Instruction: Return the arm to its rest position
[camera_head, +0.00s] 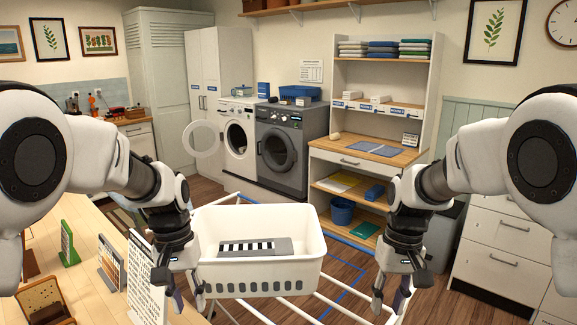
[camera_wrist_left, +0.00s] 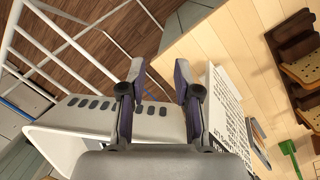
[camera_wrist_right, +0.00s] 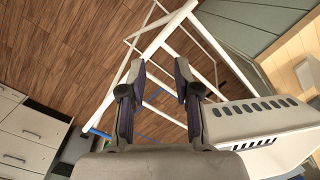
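My left gripper (camera_head: 188,296) hangs pointing down at the left front of the white basket (camera_head: 262,271). In the left wrist view its two fingers (camera_wrist_left: 161,76) are apart with nothing between them. My right gripper (camera_head: 389,300) hangs pointing down to the right of the basket. In the right wrist view its fingers (camera_wrist_right: 160,76) are also apart and empty, with the floor and white rack bars behind them. Both arms come in from the sides, roughly mirrored. The basket holds a grey item with a black-and-white striped strip (camera_head: 255,246).
The basket stands on a white rack (camera_head: 318,300). A wooden table (camera_head: 88,285) with upright cards and a wooden holder (camera_head: 44,300) is at the left. Two laundry machines (camera_head: 280,148) and a shelf unit (camera_head: 370,160) stand behind. White drawers (camera_head: 500,240) stand at the right.

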